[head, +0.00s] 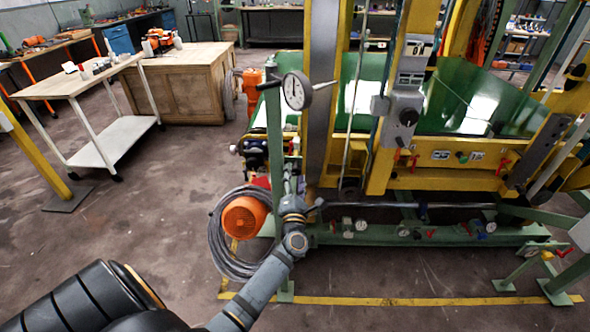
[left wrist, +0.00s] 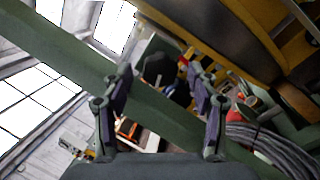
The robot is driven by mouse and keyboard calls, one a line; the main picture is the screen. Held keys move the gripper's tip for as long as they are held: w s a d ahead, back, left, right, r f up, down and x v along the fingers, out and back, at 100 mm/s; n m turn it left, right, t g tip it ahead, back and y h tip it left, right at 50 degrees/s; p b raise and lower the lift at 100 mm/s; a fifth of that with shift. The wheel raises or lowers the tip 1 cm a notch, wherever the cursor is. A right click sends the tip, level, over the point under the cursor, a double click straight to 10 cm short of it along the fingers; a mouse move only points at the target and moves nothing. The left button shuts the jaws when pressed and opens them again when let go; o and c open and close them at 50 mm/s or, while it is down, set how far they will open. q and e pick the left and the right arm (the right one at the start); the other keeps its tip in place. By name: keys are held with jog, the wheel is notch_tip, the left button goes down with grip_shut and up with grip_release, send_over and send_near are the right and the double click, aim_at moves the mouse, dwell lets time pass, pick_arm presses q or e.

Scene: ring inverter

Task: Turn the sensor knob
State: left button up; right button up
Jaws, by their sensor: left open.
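A black round knob (head: 408,117) sits on a grey box (head: 400,105) fixed to a yellow upright of the machine in the head view. I cannot tell whether this is the sensor knob. My left gripper (head: 304,204) is low at the machine's left front, below and left of that box and apart from it. In the left wrist view its two fingers (left wrist: 163,112) are spread, with a green beam (left wrist: 60,50) crossing behind them. A dark round part (left wrist: 160,68) shows beyond the fingertips; I cannot tell what it is. My right gripper is not in view.
A white cart (head: 112,140) and wooden bench (head: 185,88) stand farther left. The floor between is clear.

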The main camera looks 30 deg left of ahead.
pick_arm(q)
jog(key=shift+x, duration=1.15)
jog(key=shift+c, duration=0.5)
jog(key=c, duration=1.1)
jog(key=m+p, duration=0.4)
jog(key=shift+r+m, duration=0.15)
jog(key=shift+m, duration=0.25)
jog(key=m+p, duration=0.2)
jog(key=m, duration=0.1)
jog(key=shift+m+y+p, duration=0.3)
jog(key=shift+m+p, duration=0.25)
jog(key=shift+m, duration=0.85)
